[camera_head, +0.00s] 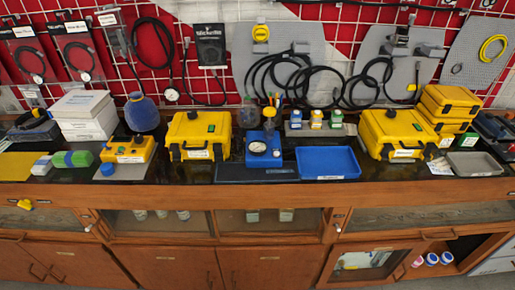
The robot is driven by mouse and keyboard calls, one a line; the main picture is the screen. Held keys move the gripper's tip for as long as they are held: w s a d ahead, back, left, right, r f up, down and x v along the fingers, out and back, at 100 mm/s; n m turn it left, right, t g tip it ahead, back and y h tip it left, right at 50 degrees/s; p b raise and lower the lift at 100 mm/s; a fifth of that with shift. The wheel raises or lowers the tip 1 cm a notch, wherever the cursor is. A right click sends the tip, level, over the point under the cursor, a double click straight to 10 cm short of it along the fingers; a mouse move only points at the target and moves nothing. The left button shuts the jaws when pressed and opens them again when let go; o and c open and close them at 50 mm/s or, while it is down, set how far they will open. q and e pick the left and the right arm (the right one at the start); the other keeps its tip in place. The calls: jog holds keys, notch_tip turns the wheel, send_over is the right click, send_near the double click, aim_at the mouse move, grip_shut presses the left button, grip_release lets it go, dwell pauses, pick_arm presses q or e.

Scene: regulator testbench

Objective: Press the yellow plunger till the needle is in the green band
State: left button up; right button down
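A blue test unit (263,158) with a round white-faced gauge (257,147) stands on the dark bench top near the middle. A small yellow part (269,112), possibly the plunger, shows above and behind the gauge, close to some upright pens or tools. The gauge is too small in the picture to read the needle or the green band. Neither of my grippers is in view.
A yellow case (200,130) stands left of the unit. A blue tray (328,162) lies to its right, with another yellow case (398,130) beyond. A yellow box (128,149) and blue vase-like vessel (141,113) stand at left. Hoses hang behind.

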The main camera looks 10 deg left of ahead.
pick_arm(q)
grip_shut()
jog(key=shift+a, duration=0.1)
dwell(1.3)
